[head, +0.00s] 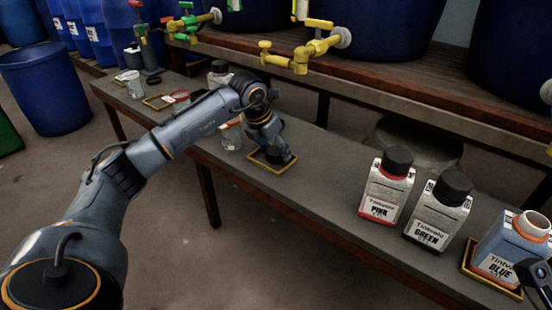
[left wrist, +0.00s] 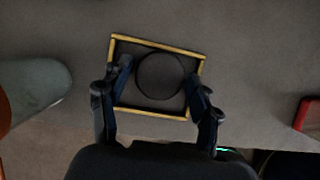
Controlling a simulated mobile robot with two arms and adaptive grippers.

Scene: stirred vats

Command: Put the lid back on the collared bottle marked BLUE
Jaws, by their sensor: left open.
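The bottle marked BLUE (head: 505,250) stands upright at the right end of the bench, its mouth open inside an orange collar. A round black lid (left wrist: 160,76) lies inside a yellow-edged square tray (left wrist: 130,108), also seen in the head view (head: 286,169). My left gripper (head: 275,155) is low over this tray and hides the lid there. In the left wrist view its open fingers (left wrist: 158,75) stand on either side of the lid, with small gaps seen. A dark part at the lower right edge of the head view (head: 537,278) may be my right gripper, overlapping the BLUE bottle.
Black-capped PINK (head: 386,190) and GREEN (head: 439,212) bottles stand between the tray and the BLUE bottle. A glass jar (head: 232,135) is just left of the left gripper. Yellow taps (head: 303,55) overhang the bench's back. Bench between tray and PINK bottle is clear.

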